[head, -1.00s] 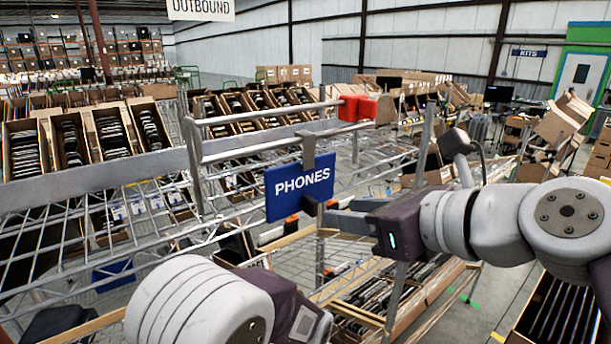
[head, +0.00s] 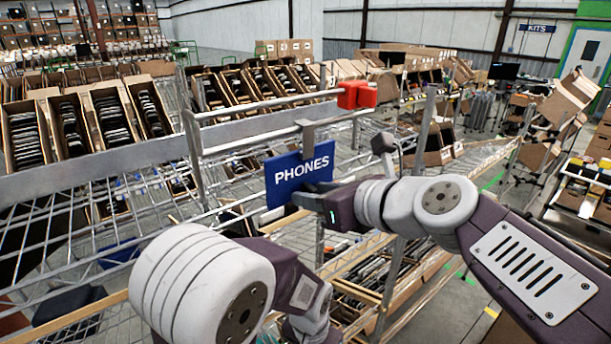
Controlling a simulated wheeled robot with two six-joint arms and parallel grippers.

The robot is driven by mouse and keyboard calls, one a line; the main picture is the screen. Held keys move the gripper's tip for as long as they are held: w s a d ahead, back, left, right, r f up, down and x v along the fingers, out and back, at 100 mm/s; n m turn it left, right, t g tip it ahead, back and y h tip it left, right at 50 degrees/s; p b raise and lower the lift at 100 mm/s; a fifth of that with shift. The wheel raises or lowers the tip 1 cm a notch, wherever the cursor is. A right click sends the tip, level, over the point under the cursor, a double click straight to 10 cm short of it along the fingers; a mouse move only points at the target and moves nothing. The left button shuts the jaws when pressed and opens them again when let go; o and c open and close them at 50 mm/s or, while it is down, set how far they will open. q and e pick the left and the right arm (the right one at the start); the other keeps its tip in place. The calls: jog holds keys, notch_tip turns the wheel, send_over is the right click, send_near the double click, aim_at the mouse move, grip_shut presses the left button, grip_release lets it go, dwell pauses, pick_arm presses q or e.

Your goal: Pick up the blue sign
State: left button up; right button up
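The blue sign (head: 290,182) reads PHONES in white. It hangs by a grey hook (head: 308,136) from the horizontal rail of the wire rack, near the middle of the head view, and is slightly tilted. My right gripper (head: 312,200) comes in from the right at the sign's lower right edge. Its fingertips are partly hidden at the sign, so I cannot tell whether they are shut on it. My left arm shows at the bottom, but its gripper is not in view.
The wire rack (head: 130,165) with its rails surrounds the sign. Tilted cartons (head: 108,118) of dark items stand behind the rack. A metal post (head: 424,130) rises close to my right arm.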

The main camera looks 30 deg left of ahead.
jog(key=shift+s+d, duration=0.1)
grip_shut()
